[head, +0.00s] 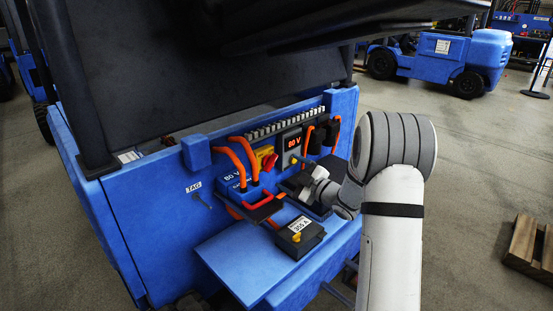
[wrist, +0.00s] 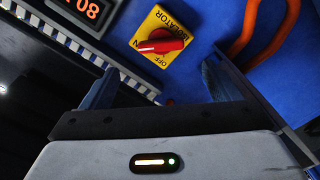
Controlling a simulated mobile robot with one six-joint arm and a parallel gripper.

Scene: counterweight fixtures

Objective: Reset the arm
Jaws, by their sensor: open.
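My gripper (head: 301,180) is at the front of the blue truck's electrical panel, reached in from the right by my white and grey arm. In the wrist view my gripper (wrist: 160,88) has its two dark fingers spread wide, with nothing held between them. A yellow isolator plate with a red rotary handle (wrist: 162,43) lies beyond the fingers, apart from them. The isolator (head: 266,158) also shows in the head view, left of my gripper. The fingertips are small and partly hidden by the wrist in the head view.
Orange cables (head: 236,150) loop above a blue 80 V connector (head: 238,182). A dark labelled box (head: 300,237) stands on the blue shelf (head: 228,262) below my gripper. A dark cover (head: 200,70) overhangs the panel. A wooden pallet (head: 524,242) lies at right; floor between is clear.

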